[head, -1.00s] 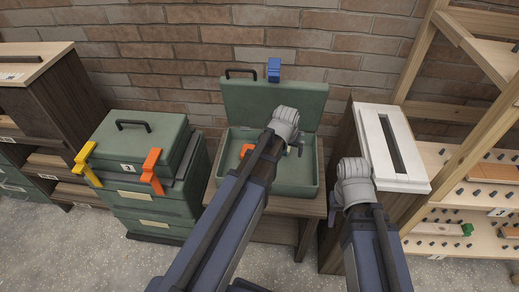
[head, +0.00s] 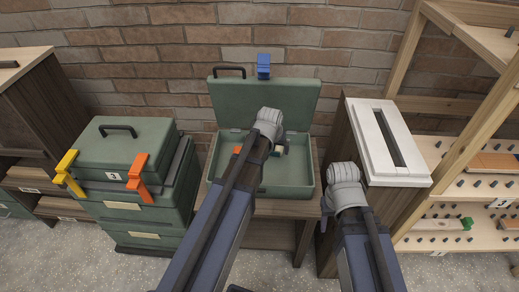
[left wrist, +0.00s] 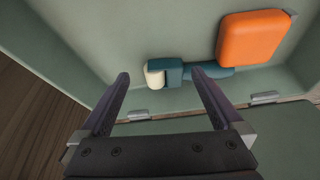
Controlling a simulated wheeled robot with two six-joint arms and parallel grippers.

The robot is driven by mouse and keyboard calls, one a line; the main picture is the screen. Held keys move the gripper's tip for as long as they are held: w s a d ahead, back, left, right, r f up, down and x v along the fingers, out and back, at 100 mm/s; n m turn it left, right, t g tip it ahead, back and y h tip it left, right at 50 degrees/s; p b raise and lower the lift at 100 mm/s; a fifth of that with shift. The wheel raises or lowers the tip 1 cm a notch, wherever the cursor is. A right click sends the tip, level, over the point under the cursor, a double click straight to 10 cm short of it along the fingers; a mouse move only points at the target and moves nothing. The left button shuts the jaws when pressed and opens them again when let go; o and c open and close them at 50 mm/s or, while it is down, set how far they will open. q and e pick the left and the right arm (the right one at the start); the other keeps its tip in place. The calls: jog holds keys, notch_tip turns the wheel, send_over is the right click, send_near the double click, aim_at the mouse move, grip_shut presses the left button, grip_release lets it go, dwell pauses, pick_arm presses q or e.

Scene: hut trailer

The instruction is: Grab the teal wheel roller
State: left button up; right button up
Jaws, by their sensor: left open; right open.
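The teal wheel roller (left wrist: 174,72) lies inside the open green case (head: 225,180). It has a cream end, a teal block and a teal handle running right, in the left wrist view. It partly shows beside my left wrist in the head view (head: 279,151). My left gripper (left wrist: 160,73) is open and empty, with its fingertips over the roller, one on each side of the teal block; I cannot tell the height gap. My left gripper's jaws are hidden in the head view. My right gripper (head: 323,218) hangs right of the case, away from the roller.
An orange block (left wrist: 252,38) lies close beside the roller's handle. The case's raised lid (head: 262,103) carries a blue clip (head: 264,66). Stacked green toolboxes (head: 130,150) stand left. A white slotted box (head: 388,140) on a cabinet and wooden shelves (head: 470,185) stand right.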

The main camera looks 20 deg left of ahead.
aim_at(274, 154)
pick_arm(q)
jog(key=b+x, duration=0.4)
jog(key=x, duration=0.1)
jog(key=shift+s+a, duration=0.15)
jog(key=shift+r, duration=0.15)
jog(key=shift+c, duration=0.2)
jog(key=c, duration=1.3)
jog(key=shift+r+p, duration=0.2)
jog(key=shift+p, duration=0.15)
